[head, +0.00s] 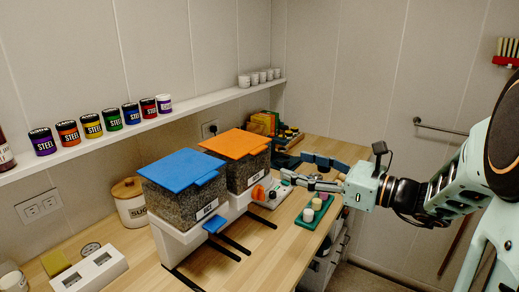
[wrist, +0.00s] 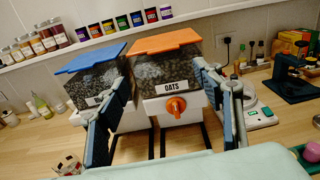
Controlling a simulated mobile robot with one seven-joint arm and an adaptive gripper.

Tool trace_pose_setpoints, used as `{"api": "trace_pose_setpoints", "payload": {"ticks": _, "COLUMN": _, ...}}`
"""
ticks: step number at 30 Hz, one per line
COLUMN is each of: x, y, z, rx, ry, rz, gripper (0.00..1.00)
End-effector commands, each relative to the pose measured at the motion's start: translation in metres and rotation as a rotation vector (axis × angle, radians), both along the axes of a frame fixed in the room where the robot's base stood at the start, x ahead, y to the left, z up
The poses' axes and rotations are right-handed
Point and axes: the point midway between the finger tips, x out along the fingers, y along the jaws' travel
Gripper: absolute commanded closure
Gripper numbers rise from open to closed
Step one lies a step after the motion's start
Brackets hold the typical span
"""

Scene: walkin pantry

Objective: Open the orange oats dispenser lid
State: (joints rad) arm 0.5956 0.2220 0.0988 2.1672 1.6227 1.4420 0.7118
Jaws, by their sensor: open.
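The oats dispenser is a clear bin (wrist: 170,75) full of grain with an "OATS" label, on a white stand. Its orange lid (head: 238,143) lies flat and shut on top; it also shows in the wrist view (wrist: 164,41). An orange knob (wrist: 176,107) sits on the front below the label. My gripper (head: 290,177) is to the right of the dispenser in the head view, below the lid's height. In the wrist view my gripper (wrist: 160,100) has its fingers spread wide and empty, with the dispenser beyond and between them. The fingers partly cover the bins' sides.
A second dispenser with a blue lid (head: 183,175) stands close beside the oats one. A shelf with several jars (head: 113,118) runs along the wall. A kitchen scale (wrist: 259,117) and green tray (head: 315,211) stand to the right. Bare counter (head: 240,262) lies in front.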

Motion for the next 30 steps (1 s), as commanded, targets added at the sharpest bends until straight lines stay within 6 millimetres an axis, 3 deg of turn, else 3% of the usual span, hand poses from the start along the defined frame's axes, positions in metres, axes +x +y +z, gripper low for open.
{"api": "trace_pose_setpoints", "payload": {"ticks": 5, "x": 0.003, "y": -0.006, "z": 0.006, "rx": 0.056, "ry": 0.010, "rz": -0.027, "gripper": 0.39}}
{"api": "trace_pose_setpoints", "payload": {"ticks": 21, "x": 0.056, "y": 0.065, "z": 0.006, "rx": 0.054, "ry": 0.009, "rz": -0.026, "gripper": 0.39}}
{"api": "trace_pose_setpoints", "payload": {"ticks": 30, "x": 0.066, "y": 0.077, "z": 0.005, "rx": 0.054, "ry": 0.009, "rz": -0.028, "gripper": 0.39}}
